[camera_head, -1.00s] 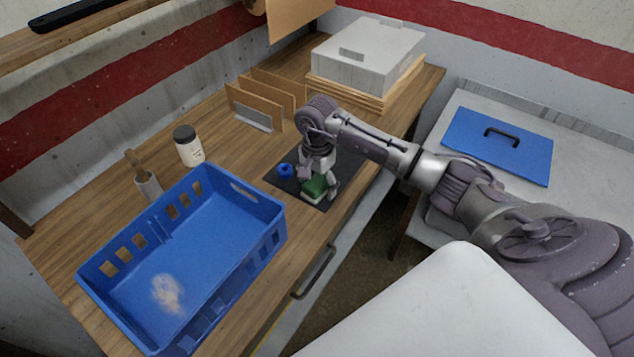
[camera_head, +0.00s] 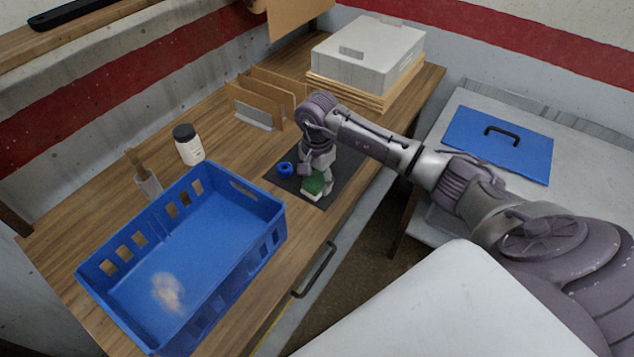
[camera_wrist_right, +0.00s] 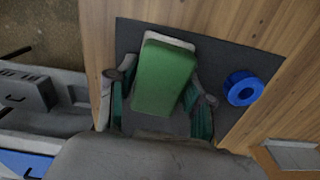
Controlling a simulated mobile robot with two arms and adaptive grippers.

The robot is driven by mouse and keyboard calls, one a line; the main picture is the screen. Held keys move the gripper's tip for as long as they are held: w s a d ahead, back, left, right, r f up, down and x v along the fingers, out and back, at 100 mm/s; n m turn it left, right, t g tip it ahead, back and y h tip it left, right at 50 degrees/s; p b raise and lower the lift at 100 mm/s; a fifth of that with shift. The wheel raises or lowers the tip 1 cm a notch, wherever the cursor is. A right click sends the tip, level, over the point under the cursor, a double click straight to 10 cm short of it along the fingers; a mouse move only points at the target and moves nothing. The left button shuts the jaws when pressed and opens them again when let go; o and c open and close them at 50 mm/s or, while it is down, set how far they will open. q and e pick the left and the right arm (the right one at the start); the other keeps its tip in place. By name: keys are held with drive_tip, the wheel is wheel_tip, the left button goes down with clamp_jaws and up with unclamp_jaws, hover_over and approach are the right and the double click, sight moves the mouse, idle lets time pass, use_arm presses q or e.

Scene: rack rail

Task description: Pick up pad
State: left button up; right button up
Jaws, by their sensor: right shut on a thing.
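The pad (camera_head: 314,185) is a small block with a green top and a pale underside. It also shows in the right wrist view (camera_wrist_right: 163,78), lying over a dark mat (camera_head: 346,172). My right gripper (camera_head: 313,184) has come down on it from above. In the right wrist view its fingers (camera_wrist_right: 160,105) stand on either side of the pad and are shut on it. I cannot tell whether the pad is clear of the mat. My left gripper is not in view.
A blue ring-like roll (camera_head: 285,169) lies on the mat beside the gripper. A blue crate (camera_head: 262,222) stands at the front left, with a white jar (camera_head: 189,147) behind it. A grey box (camera_head: 367,55) on boards and upright dividers (camera_head: 262,101) stand behind.

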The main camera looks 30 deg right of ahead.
sight(320, 177)
drive_tip(key=r, duration=0.1)
drive_tip(key=r+b, duration=0.1)
drive_tip(key=r, duration=0.1)
drive_tip(key=shift+s+d+r+b, duration=0.15)
drive_tip(key=shift+d+r+b, duration=0.15)
drive_tip(key=s+d+r+b, duration=0.3)
drive_tip(key=s+d+r, duration=0.3)
drive_tip(key=s+d, duration=0.1)
drive_tip(key=shift+d+r, duration=0.4)
drive_tip(key=shift+d, duration=0.25)
drive_tip(key=shift+s, duration=0.1)
